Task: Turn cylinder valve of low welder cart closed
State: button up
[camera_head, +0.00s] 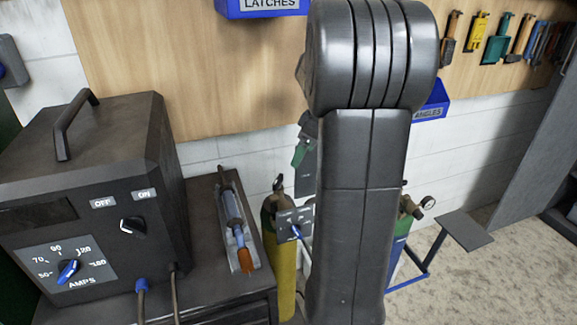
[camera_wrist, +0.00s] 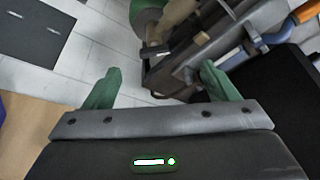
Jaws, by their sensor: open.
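A yellow cylinder with a green shoulder (camera_head: 283,240) stands right of the welder's dark cabinet, with a small valve (camera_head: 278,184) on top. A grey bracket (camera_head: 297,217) with a blue lever-like part sits beside its neck. A second, green cylinder (camera_head: 403,228) with a gauge (camera_head: 428,203) is mostly hidden behind my arm. I cannot tell which valve is the low welder cart's. My gripper (camera_head: 303,152) hangs above and slightly right of the yellow cylinder's valve, partly hidden by my arm. In the wrist view my gripper (camera_wrist: 160,70) has its green fingers wide apart, with nothing held between them.
A dark welder box (camera_head: 95,180) with an AMPS dial stands at left. A torch (camera_head: 237,222) lies in a tray on the cabinet. A blue frame with a grey plate (camera_head: 466,230) stands at right. A tool board (camera_head: 170,60) and blue bins are behind.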

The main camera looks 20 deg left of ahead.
aim_at(279, 179)
jog(key=shift+n, duration=0.7)
jog(key=a+x, duration=0.1)
jog(key=x, duration=0.3)
jog(key=w+p+x, duration=0.1)
jog(key=x, duration=0.4)
jog(key=w+a+r+p+x, duration=0.1)
jog(key=x, duration=0.4)
jog(key=shift+a+f, duration=0.15)
jog(key=shift+a, duration=0.3)
jog(key=c, duration=1)
